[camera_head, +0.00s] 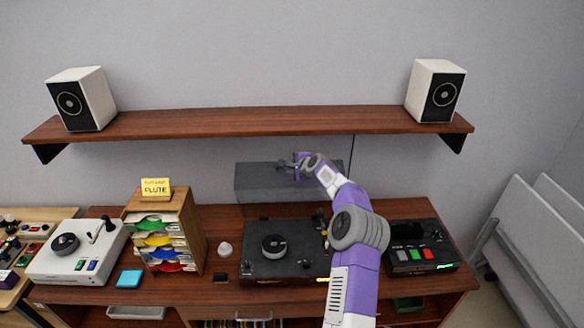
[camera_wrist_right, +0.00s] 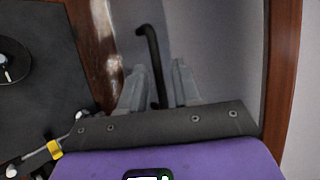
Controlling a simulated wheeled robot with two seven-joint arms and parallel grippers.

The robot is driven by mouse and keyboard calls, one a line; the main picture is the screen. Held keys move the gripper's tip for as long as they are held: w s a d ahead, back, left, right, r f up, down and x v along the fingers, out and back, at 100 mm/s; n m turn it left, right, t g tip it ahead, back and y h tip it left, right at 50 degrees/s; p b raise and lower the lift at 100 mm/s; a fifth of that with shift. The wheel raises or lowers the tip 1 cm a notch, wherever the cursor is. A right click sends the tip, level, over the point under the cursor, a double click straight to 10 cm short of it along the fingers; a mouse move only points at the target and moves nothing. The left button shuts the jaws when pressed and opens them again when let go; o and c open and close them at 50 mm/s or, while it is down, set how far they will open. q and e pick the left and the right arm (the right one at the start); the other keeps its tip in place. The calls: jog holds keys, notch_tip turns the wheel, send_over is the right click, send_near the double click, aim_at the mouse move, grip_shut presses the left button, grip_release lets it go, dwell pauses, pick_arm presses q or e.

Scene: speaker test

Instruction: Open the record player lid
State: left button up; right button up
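The record player (camera_head: 255,265) is a dark deck with a round platter on the wooden desk. Its smoky see-through lid (camera_head: 255,184) stands raised behind the deck, against the wall. My right gripper (camera_head: 287,165) is up at the lid's top edge. In the right wrist view my right gripper (camera_wrist_right: 158,75) has its two grey fingers apart, with a black bent bar (camera_wrist_right: 149,45), seemingly the lid's handle, between them. I see some space beside the bar; contact is not clear. My left gripper is not in view.
A shelf (camera_head: 270,121) with a left speaker (camera_head: 92,97) and a right speaker (camera_head: 434,90) is above. A paper sorter (camera_head: 190,232) and white turntable (camera_head: 75,258) stand left. A black device with coloured buttons (camera_head: 421,248) stands right, beside my arm.

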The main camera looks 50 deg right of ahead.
jog(key=shift+f, duration=0.15)
jog(key=shift+s, duration=0.2)
jog(key=shift+b+v, duration=1.45)
jog(key=shift+v, duration=2.2)
jog(key=shift+w, duration=0.1)
